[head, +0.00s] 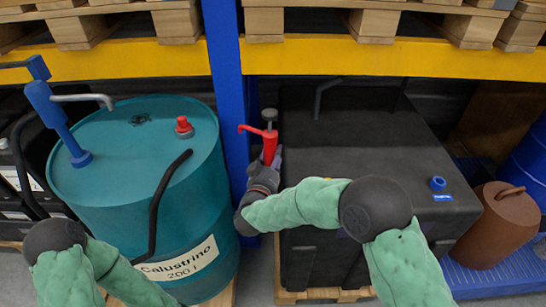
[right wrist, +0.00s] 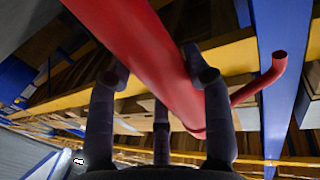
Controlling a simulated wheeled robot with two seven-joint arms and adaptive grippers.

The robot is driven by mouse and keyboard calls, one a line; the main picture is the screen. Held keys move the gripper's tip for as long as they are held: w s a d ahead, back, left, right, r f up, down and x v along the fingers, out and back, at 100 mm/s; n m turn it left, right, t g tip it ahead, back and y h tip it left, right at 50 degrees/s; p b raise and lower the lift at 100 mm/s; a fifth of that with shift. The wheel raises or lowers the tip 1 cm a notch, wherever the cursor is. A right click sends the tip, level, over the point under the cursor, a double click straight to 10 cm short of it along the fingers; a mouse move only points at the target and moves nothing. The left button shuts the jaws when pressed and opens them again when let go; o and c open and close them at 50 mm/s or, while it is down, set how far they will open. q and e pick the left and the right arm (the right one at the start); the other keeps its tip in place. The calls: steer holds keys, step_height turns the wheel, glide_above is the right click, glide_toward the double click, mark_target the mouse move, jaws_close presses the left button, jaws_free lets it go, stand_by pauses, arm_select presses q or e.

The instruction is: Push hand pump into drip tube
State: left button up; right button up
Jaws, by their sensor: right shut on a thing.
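The red hand pump (head: 270,150) stands near upright between the teal drum and the black tank, in front of the blue post. It has a dark grey knob on top and a thin red spout pointing left. My right gripper (head: 266,172) is shut around its body. In the right wrist view the red pump body (right wrist: 145,45) passes between the fingers of the gripper (right wrist: 158,68), with the spout to the right. The pump's lower end is hidden by my gripper and arm. I cannot make out the drip tube for sure. My left gripper is out of view.
The teal drum (head: 120,165) carries a blue pump (head: 52,110), a red cap (head: 183,127) and a black hose. The black tank (head: 375,150) has a blue cap (head: 438,183). A brown canister (head: 490,225) stands right. The blue post (head: 226,90) and yellow beam (head: 360,60) limit room behind.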

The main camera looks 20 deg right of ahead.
steer(key=shift+f+b, duration=1.05)
steer(key=shift+f, duration=0.65)
stand_by(1.6)
steer(key=o, duration=1.4)
steer(key=shift+p+v, duration=1.3)
steer(key=shift+v, duration=3.25)
steer(key=shift+w, duration=0.1)
